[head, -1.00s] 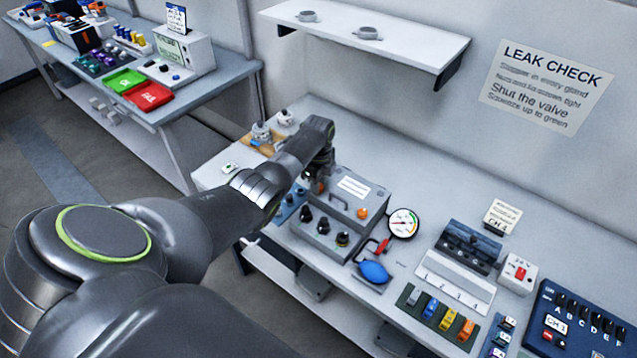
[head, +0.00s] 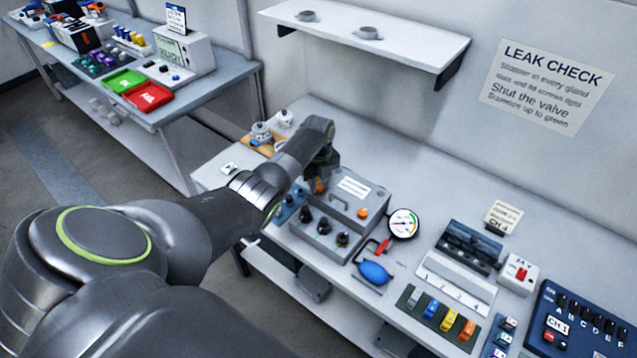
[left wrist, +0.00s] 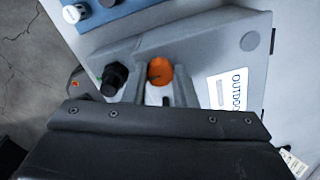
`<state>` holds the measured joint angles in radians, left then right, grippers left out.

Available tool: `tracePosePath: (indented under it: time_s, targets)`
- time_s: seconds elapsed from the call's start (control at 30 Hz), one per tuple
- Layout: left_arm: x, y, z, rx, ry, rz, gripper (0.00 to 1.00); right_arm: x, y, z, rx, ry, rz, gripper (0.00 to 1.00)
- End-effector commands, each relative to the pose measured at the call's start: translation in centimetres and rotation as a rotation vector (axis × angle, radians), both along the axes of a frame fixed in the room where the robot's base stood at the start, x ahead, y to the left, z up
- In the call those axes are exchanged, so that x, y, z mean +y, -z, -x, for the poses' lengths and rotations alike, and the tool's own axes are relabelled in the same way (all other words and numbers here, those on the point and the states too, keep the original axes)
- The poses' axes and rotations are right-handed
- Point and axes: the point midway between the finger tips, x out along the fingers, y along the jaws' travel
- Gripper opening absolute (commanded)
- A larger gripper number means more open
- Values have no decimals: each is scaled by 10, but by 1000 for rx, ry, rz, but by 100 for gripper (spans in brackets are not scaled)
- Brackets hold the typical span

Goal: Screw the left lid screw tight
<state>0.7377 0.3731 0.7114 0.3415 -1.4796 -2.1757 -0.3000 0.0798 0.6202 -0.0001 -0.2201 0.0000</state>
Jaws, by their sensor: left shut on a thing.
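The grey box (head: 372,200) with its lid, white label and handle stands at the left end of the bench. The left lid screw (left wrist: 160,70) is an orange knob at the lid's edge; it also shows in the head view (head: 320,187), just under my gripper. My left gripper (left wrist: 158,84) points down at the lid and is shut on this screw, one finger on each side. The screw's lower part is hidden. The right lid screw (head: 362,213), also orange, sits at the lid's other end. My right gripper is not in view.
Black gland caps (head: 323,226) line the box's front, one close beside my fingers (left wrist: 114,76). A round gauge (head: 403,223) and blue squeeze bulb (head: 374,272) lie to the right. A wall shelf (head: 400,42) hangs above the bench.

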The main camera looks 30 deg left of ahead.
Motion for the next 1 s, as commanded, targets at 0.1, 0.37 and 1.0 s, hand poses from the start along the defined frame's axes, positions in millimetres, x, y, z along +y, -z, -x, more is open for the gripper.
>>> tracePosePath:
  time_s: [0.1, 0.37, 1.0]
  targets:
    - [0, -1, -1, -4, 3, -1, 2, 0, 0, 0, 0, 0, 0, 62]
    - [0, -1, -1, -4, 2, 0, 2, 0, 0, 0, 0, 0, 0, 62]
    - [1, -12, -1, -4, 1, 0, 47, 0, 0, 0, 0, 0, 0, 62]
